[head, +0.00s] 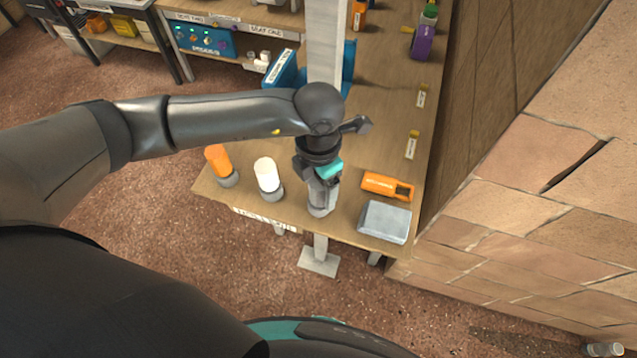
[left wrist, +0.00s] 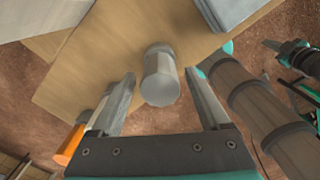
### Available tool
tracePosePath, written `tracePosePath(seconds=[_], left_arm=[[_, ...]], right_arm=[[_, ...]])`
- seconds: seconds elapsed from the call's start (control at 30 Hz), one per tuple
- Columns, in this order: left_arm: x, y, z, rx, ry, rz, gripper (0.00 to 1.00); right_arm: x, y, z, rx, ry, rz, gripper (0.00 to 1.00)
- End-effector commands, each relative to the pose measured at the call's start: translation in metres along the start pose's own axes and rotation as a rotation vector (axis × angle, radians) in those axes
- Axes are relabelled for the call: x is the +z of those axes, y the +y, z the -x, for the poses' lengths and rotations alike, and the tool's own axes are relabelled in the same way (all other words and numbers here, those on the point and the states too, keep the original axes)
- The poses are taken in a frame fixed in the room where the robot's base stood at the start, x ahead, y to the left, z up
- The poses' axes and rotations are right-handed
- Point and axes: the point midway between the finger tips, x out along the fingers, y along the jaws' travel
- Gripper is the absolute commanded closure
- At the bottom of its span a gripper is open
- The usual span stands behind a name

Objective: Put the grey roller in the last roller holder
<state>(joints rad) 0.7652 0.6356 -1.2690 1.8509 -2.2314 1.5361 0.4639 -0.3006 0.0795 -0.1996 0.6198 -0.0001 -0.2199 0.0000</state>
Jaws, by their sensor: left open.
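The grey roller (head: 319,192) stands upright at the front of the bench, in line with the other rollers. It shows end-on in the left wrist view (left wrist: 160,85), with a grey holder (left wrist: 158,48) at its far end. My left gripper (head: 325,178) is above it, pointing down. In the left wrist view its two fingers (left wrist: 163,95) are open, one on each side of the roller, with gaps on both sides. An orange roller (head: 217,158) and a white roller (head: 265,172) stand in grey holders to the left.
An orange tool (head: 385,186) and a grey box (head: 385,222) lie to the right on the bench (head: 375,130). A post (head: 326,45) and a blue bin (head: 282,69) stand behind my arm. A stone wall (head: 545,190) borders the right side.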

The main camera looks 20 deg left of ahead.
Motion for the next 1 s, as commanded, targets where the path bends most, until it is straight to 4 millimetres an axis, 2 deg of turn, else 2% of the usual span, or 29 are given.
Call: tracePosePath(seconds=[0.5,0.7,1.0], left_arm=[[0.001,0.001,0.101,0.003,-0.003,-0.002,0.21],[0.0,0.0,0.119,0.001,-0.001,-0.001,0.21],[0.0,0.0,0.121,0.0,0.0,0.0,0.21]], right_arm=[[0.001,0.0,-0.011,0.0,0.0,0.0,1.0],[0.001,0.0,-0.012,0.0,0.0,0.0,1.0],[0.001,0.0,-0.012,0.0,0.0,0.0,1.0]])
